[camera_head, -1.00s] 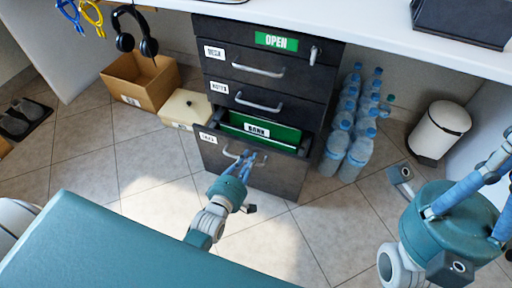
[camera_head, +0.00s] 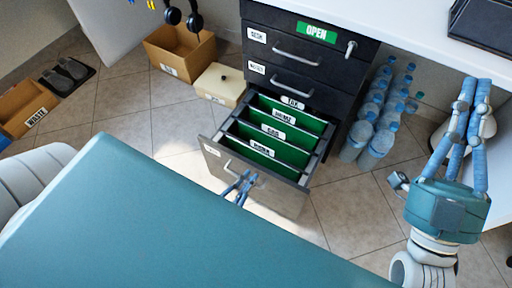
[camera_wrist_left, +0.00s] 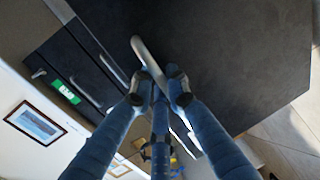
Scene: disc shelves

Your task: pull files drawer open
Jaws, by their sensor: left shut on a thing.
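The bottom drawer (camera_head: 281,187) of the dark cabinet stands far out, with green hanging files (camera_head: 268,148) showing inside. Its front label is too small to read. My left gripper (camera_head: 241,186) is at the drawer's front, shut on its curved metal handle (camera_head: 226,166). In the left wrist view the fingers (camera_wrist_left: 158,88) close around the handle (camera_wrist_left: 146,57), in front of the dark drawer face (camera_wrist_left: 215,50). My teal forearm hides the floor below. My right gripper (camera_head: 475,92) is at the right, fingertips apart and empty, clear of the cabinet.
Two upper drawers (camera_head: 290,66) are shut, below a green OPEN sign (camera_head: 317,32). Several water bottles (camera_head: 376,140) stand right of the cabinet. A cream box (camera_head: 221,84) and a cardboard box (camera_head: 178,54) stand to its left. A white bin (camera_head: 440,136) is partly hidden behind my right gripper.

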